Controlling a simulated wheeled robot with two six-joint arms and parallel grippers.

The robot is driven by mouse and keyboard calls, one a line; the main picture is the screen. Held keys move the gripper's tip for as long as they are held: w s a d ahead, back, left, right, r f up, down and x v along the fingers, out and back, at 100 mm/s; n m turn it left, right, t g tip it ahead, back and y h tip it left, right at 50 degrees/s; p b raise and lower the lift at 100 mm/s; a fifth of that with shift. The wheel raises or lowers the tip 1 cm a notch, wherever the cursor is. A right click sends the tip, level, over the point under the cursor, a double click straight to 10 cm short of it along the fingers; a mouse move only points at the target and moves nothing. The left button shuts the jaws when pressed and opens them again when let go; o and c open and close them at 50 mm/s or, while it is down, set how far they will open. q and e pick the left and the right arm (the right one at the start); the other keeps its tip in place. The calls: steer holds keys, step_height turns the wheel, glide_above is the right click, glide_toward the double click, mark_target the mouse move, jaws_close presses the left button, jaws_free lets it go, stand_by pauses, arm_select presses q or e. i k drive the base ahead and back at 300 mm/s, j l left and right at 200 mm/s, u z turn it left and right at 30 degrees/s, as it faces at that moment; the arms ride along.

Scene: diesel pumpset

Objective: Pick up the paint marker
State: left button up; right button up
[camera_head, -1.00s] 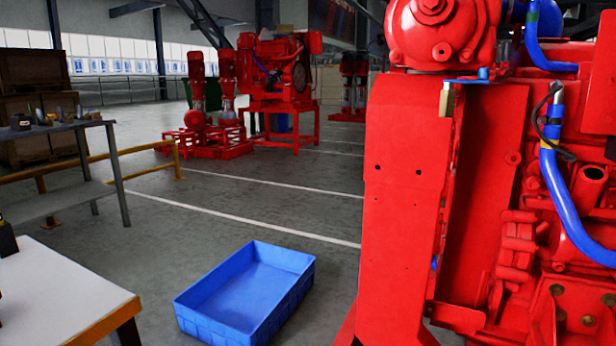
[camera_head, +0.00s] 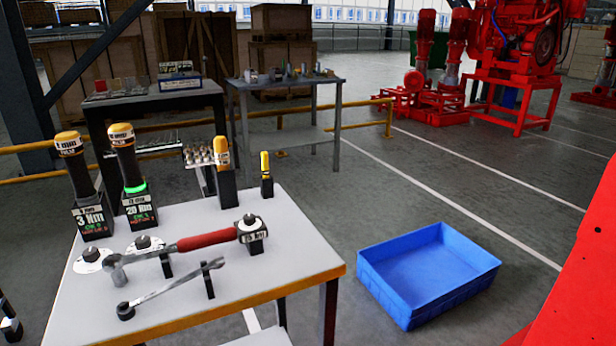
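A slim yellow-topped marker (camera_head: 265,162) stands upright in a small black holder (camera_head: 267,186) at the back right of the white work table (camera_head: 250,285). It looks like the paint marker. A thicker yellow-orange item with a white label (camera_head: 222,153) stands in a larger black holder (camera_head: 227,187) to its left. A dark, partly cut-off part at the lower left edge looks like my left gripper (camera_head: 9,326). It is well away from the marker, and its fingers cannot be made out. My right gripper is not in view.
Two yellow-topped drivers (camera_head: 124,165) (camera_head: 73,170) stand at the table's back left. A red-handled torque wrench (camera_head: 207,240) and a spanner (camera_head: 170,288) lie in front. A blue crate (camera_head: 425,275) is on the floor, with a red machine (camera_head: 585,280) at right.

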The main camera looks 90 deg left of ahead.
mark_target(264, 155)
steer(key=l+u, duration=0.25)
steer(key=l, duration=0.2)
steer(key=u, duration=1.9)
